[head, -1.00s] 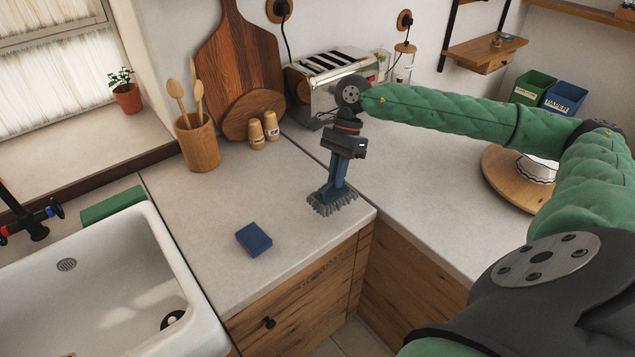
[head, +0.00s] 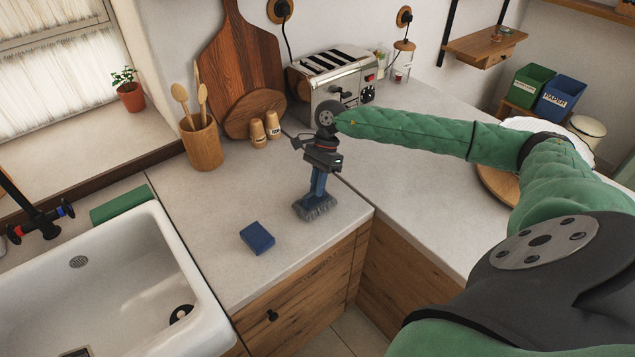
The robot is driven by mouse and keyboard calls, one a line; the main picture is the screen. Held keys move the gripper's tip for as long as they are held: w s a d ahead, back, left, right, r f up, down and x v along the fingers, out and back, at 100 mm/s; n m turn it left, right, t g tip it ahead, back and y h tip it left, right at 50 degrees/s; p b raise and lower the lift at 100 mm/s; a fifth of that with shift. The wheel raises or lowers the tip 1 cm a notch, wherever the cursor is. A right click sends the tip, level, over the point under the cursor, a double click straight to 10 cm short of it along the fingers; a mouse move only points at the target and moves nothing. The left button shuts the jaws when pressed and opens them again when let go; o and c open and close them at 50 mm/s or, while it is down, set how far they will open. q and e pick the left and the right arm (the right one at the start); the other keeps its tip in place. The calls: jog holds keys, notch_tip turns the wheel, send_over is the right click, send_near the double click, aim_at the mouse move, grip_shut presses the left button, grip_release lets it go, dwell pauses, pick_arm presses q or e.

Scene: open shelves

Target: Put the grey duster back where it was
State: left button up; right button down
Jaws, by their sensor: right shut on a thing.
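The grey duster (head: 316,208) is at the lower end of my right gripper (head: 318,183), in the head view's middle. My right gripper points down with its blue fingers shut on the duster. The duster's fluffy grey head is at or just above the worktop; I cannot tell whether it touches. It is to the right of a dark blue sponge-like block (head: 257,238) and apart from it. The fingers hide part of the duster. My left gripper is not in view.
A white sink (head: 150,290) with a tap is at the left. A wooden utensil pot (head: 203,145), two small wooden shakers, cutting boards and a toaster (head: 337,75) stand at the back. The worktop's front edge is close to the duster. Bare worktop lies left of it.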

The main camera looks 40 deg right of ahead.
jog(key=shift+f, duration=0.3)
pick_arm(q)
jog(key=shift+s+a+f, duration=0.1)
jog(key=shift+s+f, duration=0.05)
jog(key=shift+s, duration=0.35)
pick_arm(e)
jog(key=shift+f, duration=0.15)
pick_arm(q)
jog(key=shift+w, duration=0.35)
pick_arm(e)
jog(key=c, duration=1.5)
grip_release()
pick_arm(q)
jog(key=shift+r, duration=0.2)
pick_arm(e)
jog(key=shift+o, duration=0.2)
